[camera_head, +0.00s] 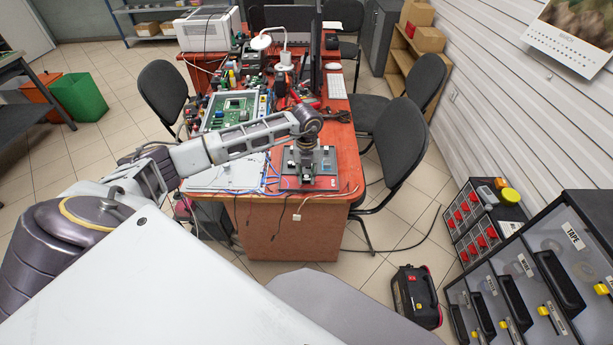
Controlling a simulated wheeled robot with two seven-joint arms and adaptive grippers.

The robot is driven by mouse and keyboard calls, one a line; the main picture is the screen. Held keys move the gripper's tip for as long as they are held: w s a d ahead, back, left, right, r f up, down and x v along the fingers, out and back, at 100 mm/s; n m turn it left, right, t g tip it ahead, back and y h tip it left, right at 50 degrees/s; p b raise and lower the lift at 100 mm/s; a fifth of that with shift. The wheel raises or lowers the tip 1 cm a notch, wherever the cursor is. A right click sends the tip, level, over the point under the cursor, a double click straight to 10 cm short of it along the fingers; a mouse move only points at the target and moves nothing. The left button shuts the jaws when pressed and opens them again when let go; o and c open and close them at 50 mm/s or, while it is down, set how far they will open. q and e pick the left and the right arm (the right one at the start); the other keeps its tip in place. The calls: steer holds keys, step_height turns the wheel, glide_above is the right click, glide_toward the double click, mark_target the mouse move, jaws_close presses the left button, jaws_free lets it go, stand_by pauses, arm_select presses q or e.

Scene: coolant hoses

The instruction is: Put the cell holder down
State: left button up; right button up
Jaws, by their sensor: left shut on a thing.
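My left arm reaches in from the left over the front end of the red desk (262,215). My left gripper (305,176) points down over a dark board (325,180) that lies near the desk's front edge. The gripper is shut on a small dark thing, taken to be the cell holder, which the fingers mostly hide. It is low over the board; I cannot tell whether it touches the board. My right gripper does not show.
A green circuit board (234,112) and several small parts lie further back on the desk. Thin wires hang over its front edge. Dark chairs (407,150) stand at its right side. A drawer cabinet (540,285) and a black case (416,296) are at the right.

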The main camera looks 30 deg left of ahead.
mark_target(306, 177)
arm_select(q)
steer(key=shift+f, duration=0.5)
steer(key=shift+f, duration=0.1)
steer(key=o, duration=1)
step_height(306, 177, up, 12)
stand_by(0.4)
stand_by(0.4)
